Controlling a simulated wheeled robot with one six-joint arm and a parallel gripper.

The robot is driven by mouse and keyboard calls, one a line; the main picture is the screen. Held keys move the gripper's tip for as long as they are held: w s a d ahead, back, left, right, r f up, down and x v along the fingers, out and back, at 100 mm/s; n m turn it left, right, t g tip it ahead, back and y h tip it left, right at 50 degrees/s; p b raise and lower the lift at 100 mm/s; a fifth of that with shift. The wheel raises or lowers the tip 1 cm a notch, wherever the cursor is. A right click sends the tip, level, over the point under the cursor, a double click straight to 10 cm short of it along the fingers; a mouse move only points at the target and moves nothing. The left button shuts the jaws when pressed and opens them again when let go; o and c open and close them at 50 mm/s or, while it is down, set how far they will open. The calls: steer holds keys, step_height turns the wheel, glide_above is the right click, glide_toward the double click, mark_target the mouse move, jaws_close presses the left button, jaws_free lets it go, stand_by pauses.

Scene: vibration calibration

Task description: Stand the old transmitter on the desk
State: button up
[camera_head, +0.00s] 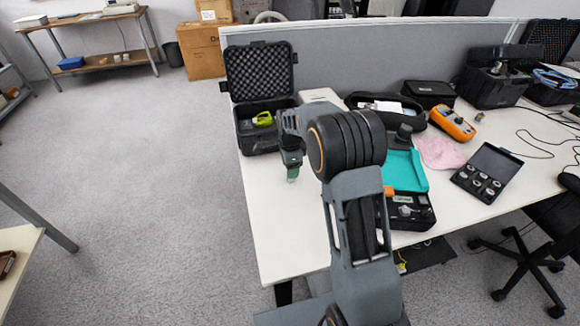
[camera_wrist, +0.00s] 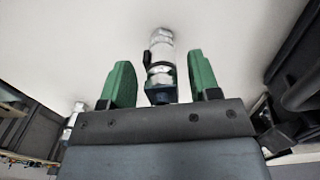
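My gripper (camera_head: 292,172) is above the front left part of the white desk (camera_head: 275,230), with green fingers pointing down. In the wrist view the two green fingers of my gripper (camera_wrist: 162,75) are apart. A silver cylindrical part with a dark square base, apparently the transmitter (camera_wrist: 160,55), shows between them, with a gap on each side. I cannot tell whether it stands on the desk or how high it is. It is hidden or too small to make out in the head view. A second silver part (camera_wrist: 75,117) shows at the left of the wrist view.
An open black foam-lined case (camera_head: 258,72) holding a yellow-green device (camera_head: 263,118) stands behind my gripper. To the right are a teal-and-black case (camera_head: 408,165), an orange meter (camera_head: 452,122), a pink cloth (camera_head: 438,152) and a black box of silver parts (camera_head: 487,172). The desk's front left is clear.

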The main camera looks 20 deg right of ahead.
steer(key=shift+r, duration=0.1)
step_height(320, 180, up, 12)
steer(key=shift+f+p, duration=0.1)
steer(key=shift+p, duration=0.65)
steer(key=s+n+t, duration=0.3)
steer(key=s+n, duration=1.5)
steer(key=s, duration=0.7)
steer(key=shift+s, duration=0.2)
